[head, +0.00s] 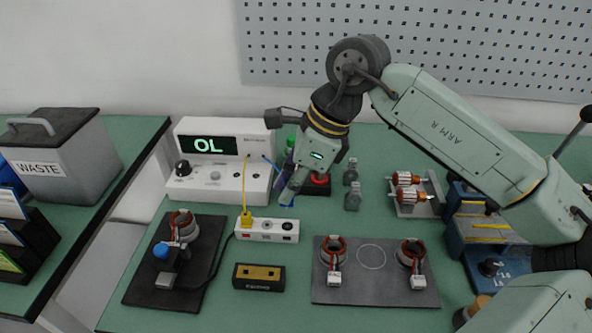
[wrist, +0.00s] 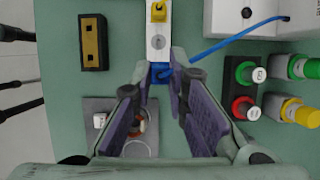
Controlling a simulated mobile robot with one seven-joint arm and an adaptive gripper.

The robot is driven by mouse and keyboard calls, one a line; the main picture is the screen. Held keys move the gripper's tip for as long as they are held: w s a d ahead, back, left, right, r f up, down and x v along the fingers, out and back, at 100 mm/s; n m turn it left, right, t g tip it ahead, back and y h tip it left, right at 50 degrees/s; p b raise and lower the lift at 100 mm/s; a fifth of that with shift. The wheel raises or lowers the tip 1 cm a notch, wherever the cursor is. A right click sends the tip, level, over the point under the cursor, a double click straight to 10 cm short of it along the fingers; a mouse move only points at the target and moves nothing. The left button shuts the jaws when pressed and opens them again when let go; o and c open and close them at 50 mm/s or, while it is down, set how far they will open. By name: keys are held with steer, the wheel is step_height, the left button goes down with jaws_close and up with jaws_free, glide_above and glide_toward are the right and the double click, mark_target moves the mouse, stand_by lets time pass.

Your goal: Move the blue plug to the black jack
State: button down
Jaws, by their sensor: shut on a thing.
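The blue plug (wrist: 160,72) is between the fingertips of my gripper (wrist: 161,66), which is shut on it. In the head view the blue plug (head: 287,204) shows as a small blue tip below my gripper (head: 290,190). It appears just behind and above the right end of the white jack strip (head: 257,237). The black jack (head: 287,226) is at that end of the strip, in front of the plug. In the wrist view the plug overlaps the strip's near end and hides what lies under it. The blue cable (wrist: 228,40) runs from the plug to the meter.
A yellow plug (head: 246,221) sits in the strip's left part. The meter (head: 222,150) reads OL behind it. A black box (head: 259,277) and a grey mat (head: 375,290) with copper-wound stators lie in front.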

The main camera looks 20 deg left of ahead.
steer(key=shift+s+f+b, duration=0.15)
steer(key=shift+f+b, duration=0.25)
steer(key=shift+f, duration=0.25)
steer(key=shift+f+b, duration=0.55)
steer(key=shift+f, duration=0.85)
steer(key=shift+f+b, duration=1.2)
steer(key=shift+b, duration=1.25)
stand_by(0.4)
steer(key=c, duration=1.5)
jaws_free()
steer(key=shift+r, duration=0.1)
steer(key=v, duration=1.2)
